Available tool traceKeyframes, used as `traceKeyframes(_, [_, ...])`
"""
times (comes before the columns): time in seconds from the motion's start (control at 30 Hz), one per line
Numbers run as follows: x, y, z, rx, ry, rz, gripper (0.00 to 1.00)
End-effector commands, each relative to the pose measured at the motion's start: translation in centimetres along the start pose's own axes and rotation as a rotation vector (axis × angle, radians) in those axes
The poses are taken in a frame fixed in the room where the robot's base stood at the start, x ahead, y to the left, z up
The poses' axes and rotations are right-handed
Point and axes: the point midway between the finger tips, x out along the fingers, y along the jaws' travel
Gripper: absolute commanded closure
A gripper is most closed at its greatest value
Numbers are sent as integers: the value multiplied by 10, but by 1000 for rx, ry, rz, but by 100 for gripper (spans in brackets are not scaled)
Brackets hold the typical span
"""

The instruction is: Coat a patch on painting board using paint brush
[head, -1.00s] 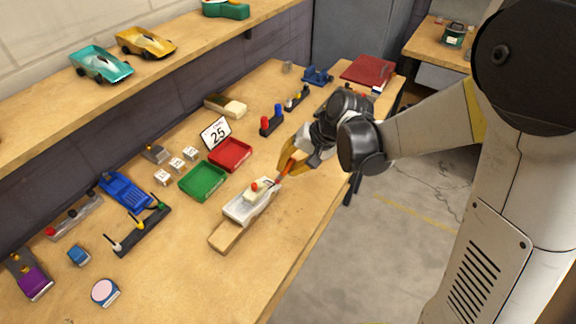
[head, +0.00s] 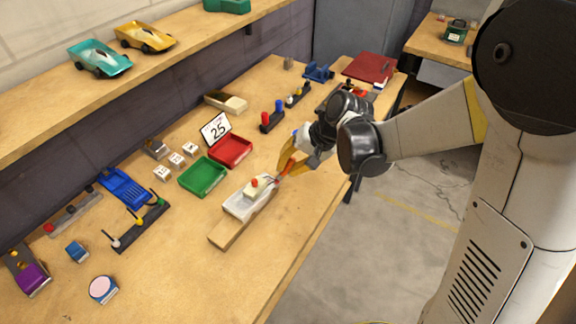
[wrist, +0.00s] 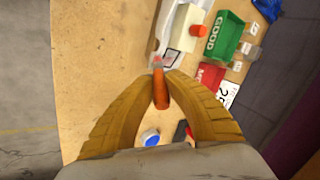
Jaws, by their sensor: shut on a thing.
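My gripper (head: 287,166) is shut on the orange handle of the paint brush (wrist: 161,92), which also shows in the head view (head: 290,167). The brush points down toward the far end of the whitish painting board (head: 238,209). In the wrist view, its bristles are by a dark-outlined patch on the board (wrist: 171,57). I cannot tell whether they touch it. The board lies at an angle near the front edge of the bench. A cream block with a red knob (head: 255,187) sits on it. My fingers partly hide the bench below.
A green tray (head: 203,178) and a red tray (head: 230,150) stand behind the board, with a "25" card (head: 215,130) beside them. A wooden strip (head: 232,235) extends from the board. A black holder (head: 142,231) stands at left. The bench's front left is mostly clear.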

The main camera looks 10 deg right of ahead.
Motion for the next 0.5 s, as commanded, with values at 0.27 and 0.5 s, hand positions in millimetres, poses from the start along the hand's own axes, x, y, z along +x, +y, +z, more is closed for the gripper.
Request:
traceKeyframes(0.27, [3, 0, 1, 0, 0, 0, 100])
traceKeyframes(0.5, [12, -13, -7, -3, -1, 0, 100])
